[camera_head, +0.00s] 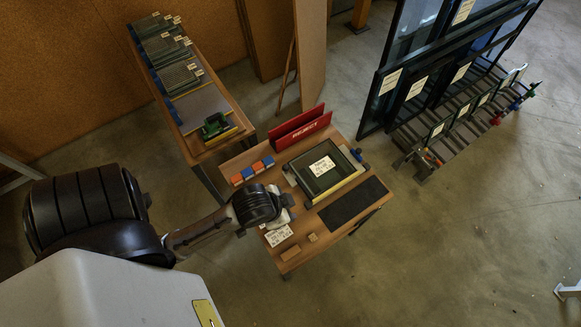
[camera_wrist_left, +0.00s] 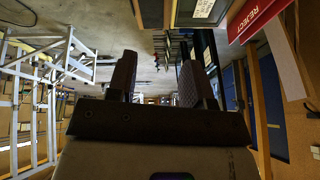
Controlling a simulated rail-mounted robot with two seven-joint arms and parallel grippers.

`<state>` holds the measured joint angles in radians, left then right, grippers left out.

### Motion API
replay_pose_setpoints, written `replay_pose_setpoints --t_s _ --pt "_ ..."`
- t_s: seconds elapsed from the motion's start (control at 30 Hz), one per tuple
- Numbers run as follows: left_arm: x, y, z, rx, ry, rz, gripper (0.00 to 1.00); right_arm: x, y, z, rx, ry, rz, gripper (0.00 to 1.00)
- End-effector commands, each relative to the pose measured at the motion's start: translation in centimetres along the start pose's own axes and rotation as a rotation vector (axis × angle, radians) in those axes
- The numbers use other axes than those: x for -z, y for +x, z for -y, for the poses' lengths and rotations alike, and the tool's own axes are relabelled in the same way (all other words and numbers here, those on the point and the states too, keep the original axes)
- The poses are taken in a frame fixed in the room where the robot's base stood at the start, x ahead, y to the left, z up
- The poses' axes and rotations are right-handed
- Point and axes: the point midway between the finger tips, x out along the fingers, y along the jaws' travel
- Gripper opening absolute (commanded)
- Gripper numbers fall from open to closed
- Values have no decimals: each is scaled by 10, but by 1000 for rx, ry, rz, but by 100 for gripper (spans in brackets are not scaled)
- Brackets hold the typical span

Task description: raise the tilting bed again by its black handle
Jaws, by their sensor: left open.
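The bed (camera_head: 345,184) with a dark green-grey frame and a white label on it (camera_head: 322,167) stands on the wooden work table in the head view. Whether it lies flat or slightly tilted is hard to tell. I cannot make out its black handle for certain. My left arm comes in from the left, and its wrist is just left of the bed. My left gripper (camera_wrist_left: 158,78) shows in the left wrist view with its two dark fingers apart and nothing between them. In the head view its fingers are mostly hidden by the wrist. My right gripper is out of view.
A red REJECT holder (camera_head: 300,129) stands behind the bed and also shows in the left wrist view (camera_wrist_left: 258,20). Blue and orange blocks (camera_head: 252,171) lie to the left. A glass rack (camera_head: 440,130) stands right.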

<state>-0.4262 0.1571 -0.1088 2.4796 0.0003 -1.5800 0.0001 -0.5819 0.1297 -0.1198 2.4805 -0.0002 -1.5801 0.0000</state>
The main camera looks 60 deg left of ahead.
Motion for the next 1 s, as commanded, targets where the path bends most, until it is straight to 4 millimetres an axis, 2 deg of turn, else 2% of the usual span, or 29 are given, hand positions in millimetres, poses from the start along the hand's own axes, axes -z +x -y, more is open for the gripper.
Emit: replay_pose_setpoints --t_s 0.03,0.1,0.17,0.3,0.43,0.53,0.63,0.73,0.8,1.0 --pt "15 13 16 42 7 -45 52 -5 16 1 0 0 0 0" --pt "32 28 42 100 7 -70 58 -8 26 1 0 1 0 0" --pt "44 44 68 147 -1 -73 60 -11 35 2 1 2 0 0" --pt "62 91 136 211 -56 -24 60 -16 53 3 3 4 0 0" --pt "60 132 199 205 -198 59 60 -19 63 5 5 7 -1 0" --pt "38 162 238 161 -389 147 60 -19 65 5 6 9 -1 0" --pt "4 188 254 99 -609 242 60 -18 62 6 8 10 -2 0" --pt "-21 210 252 34 -830 317 60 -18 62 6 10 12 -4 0" --pt "-26 217 246 6 -944 343 60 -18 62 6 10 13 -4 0" --pt "-23 217 241 0 -1135 344 60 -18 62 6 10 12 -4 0"
